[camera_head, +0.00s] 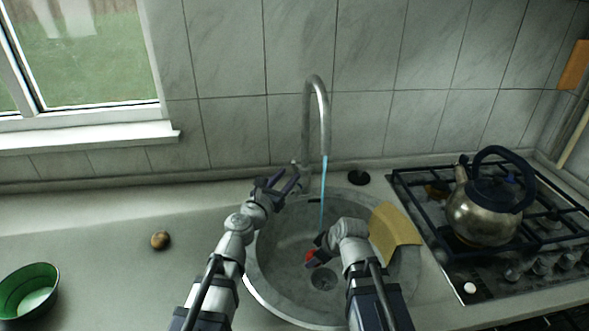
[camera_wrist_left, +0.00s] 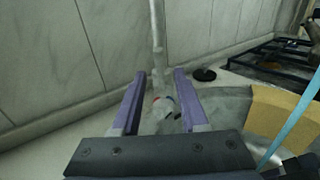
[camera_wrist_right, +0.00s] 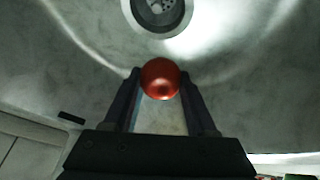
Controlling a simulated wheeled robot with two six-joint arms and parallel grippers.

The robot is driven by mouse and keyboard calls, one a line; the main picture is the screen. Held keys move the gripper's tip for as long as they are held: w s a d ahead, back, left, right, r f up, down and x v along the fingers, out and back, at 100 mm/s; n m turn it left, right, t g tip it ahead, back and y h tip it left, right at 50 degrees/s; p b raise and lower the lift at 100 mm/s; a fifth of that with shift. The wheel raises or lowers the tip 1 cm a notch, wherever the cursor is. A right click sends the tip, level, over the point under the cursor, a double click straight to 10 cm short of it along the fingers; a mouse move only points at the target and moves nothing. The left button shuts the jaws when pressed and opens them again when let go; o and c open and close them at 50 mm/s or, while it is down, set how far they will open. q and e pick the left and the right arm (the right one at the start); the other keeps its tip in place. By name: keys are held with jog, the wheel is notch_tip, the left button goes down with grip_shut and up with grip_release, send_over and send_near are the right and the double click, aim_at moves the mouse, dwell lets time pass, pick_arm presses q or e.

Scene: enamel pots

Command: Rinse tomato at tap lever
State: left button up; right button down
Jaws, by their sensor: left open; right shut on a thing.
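A curved metal tap (camera_head: 320,115) stands behind the sink, and a blue stream of water (camera_head: 323,190) runs from its spout into the basin. My left gripper (camera_head: 278,184) is open beside the tap base; in the left wrist view the tap base and lever area (camera_wrist_left: 163,105) lie between and beyond its fingers. My right gripper (camera_head: 314,250) is low inside the sink, shut on a red tomato (camera_wrist_right: 160,78), which shows between its fingertips in the right wrist view. In the head view the tomato (camera_head: 310,257) is partly hidden by the gripper. The stream passes close to the right gripper; I cannot tell whether it touches the tomato.
The round sink (camera_head: 262,280) has a drain (camera_head: 322,279) and a yellow cloth (camera_head: 395,236) over its right rim. A kettle (camera_head: 482,215) stands on the stove at right. A green bowl (camera_head: 48,290) and a small brown round thing (camera_head: 160,240) are on the left counter.

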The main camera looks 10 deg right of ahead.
aim_at(294, 169)
pick_arm(q)
jog(key=x, duration=0.5)
grip_shut()
dwell(1.4)
